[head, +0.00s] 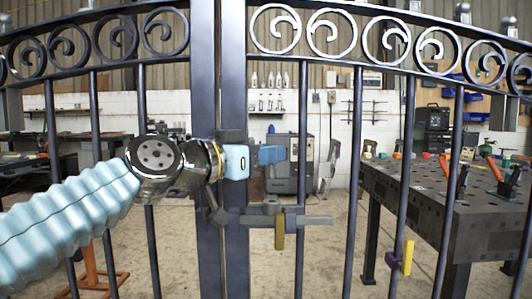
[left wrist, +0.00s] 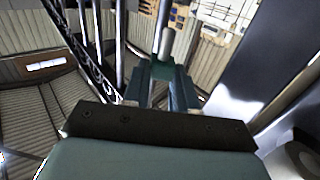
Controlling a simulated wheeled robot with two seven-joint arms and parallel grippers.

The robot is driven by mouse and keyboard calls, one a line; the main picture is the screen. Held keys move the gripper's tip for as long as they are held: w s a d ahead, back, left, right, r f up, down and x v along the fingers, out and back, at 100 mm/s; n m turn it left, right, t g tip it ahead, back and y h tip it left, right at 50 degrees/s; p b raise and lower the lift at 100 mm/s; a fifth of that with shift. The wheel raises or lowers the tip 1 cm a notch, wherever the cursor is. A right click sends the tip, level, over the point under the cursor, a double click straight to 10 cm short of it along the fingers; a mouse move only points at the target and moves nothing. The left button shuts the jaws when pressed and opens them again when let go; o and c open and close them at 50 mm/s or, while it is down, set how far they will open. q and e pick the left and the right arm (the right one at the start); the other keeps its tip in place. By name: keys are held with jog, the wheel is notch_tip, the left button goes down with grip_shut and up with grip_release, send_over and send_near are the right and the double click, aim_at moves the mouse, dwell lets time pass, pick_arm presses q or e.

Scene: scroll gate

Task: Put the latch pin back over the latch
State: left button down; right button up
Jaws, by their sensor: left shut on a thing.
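The latch (head: 305,220) is a grey horizontal bar across the gate's middle posts, with a yellow handle (head: 279,232) hanging down from it. My left gripper (head: 272,154) is level, just above the latch, and its blue fingers point right past the posts. In the left wrist view (left wrist: 168,85) its fingers are shut on a small green-grey piece (left wrist: 165,70). I cannot tell for certain whether that is the latch pin. In the head view the held piece is hidden by the fingers. My right gripper is not in view.
The dark gate bars (head: 303,130) stand close around the left arm. A yellow and purple piece (head: 403,258) sits on a bar at the lower right. Behind the gate, a dark workbench (head: 480,215) stands at the right, with open floor to its left.

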pick_arm(q)
jog(key=shift+f+b, duration=1.35)
jog(key=shift+f, duration=0.4)
jog(key=shift+f+b, duration=1.45)
jog(key=shift+b, duration=0.15)
jog(key=c, duration=0.8)
grip_release()
jog(key=b+v, duration=0.3)
jog(key=v, duration=1)
jog(key=shift+s+a+b, duration=0.25)
jog(key=shift+a+b, duration=0.05)
jog(key=shift+b, duration=0.1)
